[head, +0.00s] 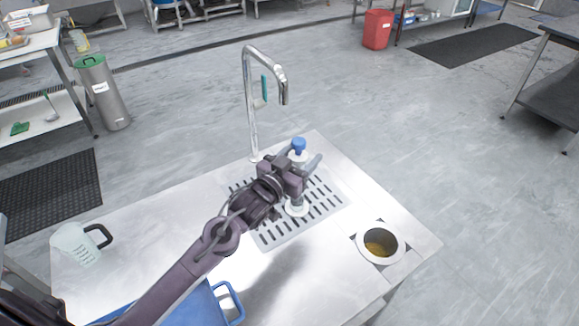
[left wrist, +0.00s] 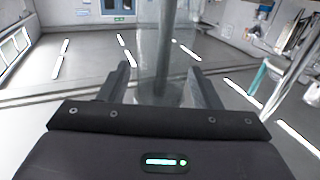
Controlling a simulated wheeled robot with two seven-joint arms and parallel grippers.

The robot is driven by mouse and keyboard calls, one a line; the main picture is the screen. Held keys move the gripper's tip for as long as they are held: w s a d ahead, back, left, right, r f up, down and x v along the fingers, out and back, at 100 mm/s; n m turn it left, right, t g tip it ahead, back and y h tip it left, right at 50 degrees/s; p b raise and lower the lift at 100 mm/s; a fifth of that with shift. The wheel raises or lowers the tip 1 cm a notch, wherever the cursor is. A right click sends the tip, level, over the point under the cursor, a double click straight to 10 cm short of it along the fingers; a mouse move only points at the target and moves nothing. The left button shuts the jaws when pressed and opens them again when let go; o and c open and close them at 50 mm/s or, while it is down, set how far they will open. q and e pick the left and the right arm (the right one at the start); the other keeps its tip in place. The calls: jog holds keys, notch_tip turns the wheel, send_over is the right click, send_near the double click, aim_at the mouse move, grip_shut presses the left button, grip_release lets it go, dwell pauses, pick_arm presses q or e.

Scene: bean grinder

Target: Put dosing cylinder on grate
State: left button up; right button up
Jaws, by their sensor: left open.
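The dosing cylinder is a clear upright tube with a blue top (head: 298,145) and a pale round base (head: 297,208). Its base appears to rest on the slotted metal grate (head: 268,238) in the worktop. My left gripper (head: 303,161) is open, with a finger on each side of the cylinder; part of the tube is hidden behind the gripper. In the left wrist view the clear tube (left wrist: 165,45) stands between the open fingers (left wrist: 158,75), with gaps visible beside it. My right gripper is not in view.
A tall curved tap (head: 248,100) rises behind the grate. A round opening with brownish contents (head: 381,243) is at the right. A clear jug with a black handle (head: 75,245) stands at the left, and a blue container (head: 190,305) at the front.

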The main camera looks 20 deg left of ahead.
pick_arm(q)
jog(key=v, duration=1.1)
jog(key=shift+s+b, duration=0.3)
jog(key=shift+b, duration=0.1)
